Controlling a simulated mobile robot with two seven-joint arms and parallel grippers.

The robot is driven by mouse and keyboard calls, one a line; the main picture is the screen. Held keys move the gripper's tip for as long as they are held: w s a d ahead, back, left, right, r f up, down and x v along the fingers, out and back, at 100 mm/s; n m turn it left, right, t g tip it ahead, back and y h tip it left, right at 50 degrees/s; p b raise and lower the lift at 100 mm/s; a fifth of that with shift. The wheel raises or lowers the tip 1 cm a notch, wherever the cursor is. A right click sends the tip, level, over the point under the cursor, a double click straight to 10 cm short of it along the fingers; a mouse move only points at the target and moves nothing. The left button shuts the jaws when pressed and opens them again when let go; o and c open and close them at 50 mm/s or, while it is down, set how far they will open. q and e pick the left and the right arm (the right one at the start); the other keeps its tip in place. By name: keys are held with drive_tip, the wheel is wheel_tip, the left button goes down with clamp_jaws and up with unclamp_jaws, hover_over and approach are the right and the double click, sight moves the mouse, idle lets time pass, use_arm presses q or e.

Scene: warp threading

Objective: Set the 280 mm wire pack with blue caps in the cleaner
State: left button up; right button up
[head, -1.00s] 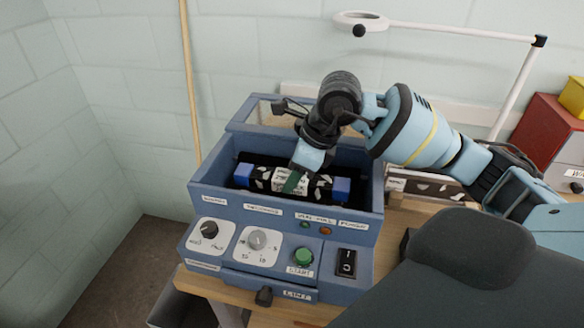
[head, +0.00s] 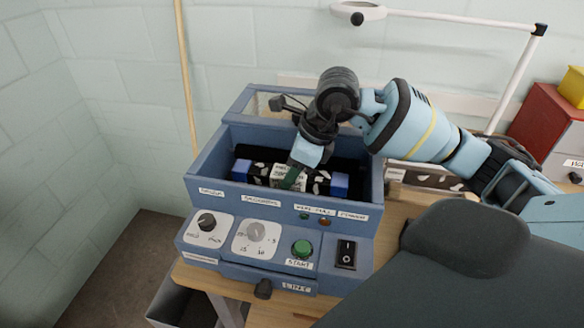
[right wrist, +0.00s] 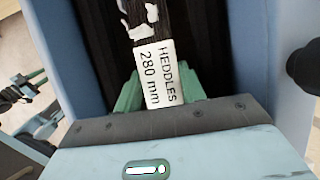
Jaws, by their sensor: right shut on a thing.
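The 280 mm wire pack (head: 259,172) is dark with white patches, a blue cap (head: 339,185) at each end and a white label reading HEDDLES 280 mm (right wrist: 157,75). It lies lengthwise inside the open basin of the blue cleaner (head: 372,200), below the rim. The front wall hides its lower side, so I cannot tell whether it touches the floor. My right gripper (head: 292,178) points down into the basin, its green fingers shut on the pack's middle, either side of the label. In the right wrist view, dark parts with green pieces (right wrist: 30,88) look like my left gripper; their state is unclear.
The cleaner's front panel has dials, a green START button (head: 302,249) and a black switch (head: 346,253). It stands on a wooden bench (head: 400,220). A lamp arm (head: 460,27) and red drawers (head: 548,122) are at the right. A wall is close behind.

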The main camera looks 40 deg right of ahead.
drive_tip(key=shift+f, duration=0.25)
drive_tip(key=o, duration=1.4)
drive_tip(key=shift+c, duration=0.2)
drive_tip(key=v, duration=0.8)
